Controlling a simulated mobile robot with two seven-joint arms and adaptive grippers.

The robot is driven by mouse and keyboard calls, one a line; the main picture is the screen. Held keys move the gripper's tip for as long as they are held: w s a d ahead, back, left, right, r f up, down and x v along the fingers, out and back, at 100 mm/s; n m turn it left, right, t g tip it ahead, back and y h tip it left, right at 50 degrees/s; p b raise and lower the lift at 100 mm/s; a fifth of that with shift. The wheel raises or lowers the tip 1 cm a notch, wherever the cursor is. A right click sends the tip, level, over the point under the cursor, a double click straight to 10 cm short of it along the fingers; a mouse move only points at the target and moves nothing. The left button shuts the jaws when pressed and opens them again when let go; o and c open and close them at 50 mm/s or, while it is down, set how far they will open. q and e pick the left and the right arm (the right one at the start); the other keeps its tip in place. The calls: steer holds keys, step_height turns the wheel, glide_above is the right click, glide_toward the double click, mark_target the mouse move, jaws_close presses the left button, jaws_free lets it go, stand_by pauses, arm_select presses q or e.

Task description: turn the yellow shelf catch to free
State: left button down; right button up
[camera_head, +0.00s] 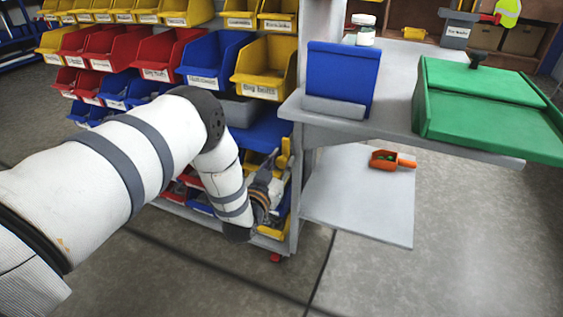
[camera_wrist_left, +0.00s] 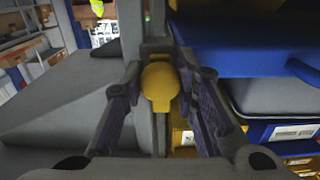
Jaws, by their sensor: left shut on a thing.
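The yellow shelf catch (camera_wrist_left: 160,82) is in the middle of the left wrist view, on a grey upright post of the rack. Its round knob sits between the two dark fingers of my left gripper (camera_wrist_left: 161,92), which is shut on it. In the head view my left gripper (camera_head: 270,180) is at the post, below the grey worktop, and the yellow catch (camera_head: 284,153) shows partly just above it. The gripper hides much of the catch there, and I cannot tell its exact turn. My right gripper is in neither view.
A rack of red, yellow and blue bins (camera_head: 205,60) stands left of the post. A grey lower shelf (camera_head: 360,205) juts out to the right, with an orange scoop (camera_head: 392,160) on it. A green case (camera_head: 490,105) and a blue holder (camera_head: 342,75) stand on the worktop.

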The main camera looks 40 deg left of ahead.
arm_select(q)
steer(key=c, duration=1.2)
jaws_free()
steer(key=shift+c, duration=0.2)
steer(key=v, duration=1.2)
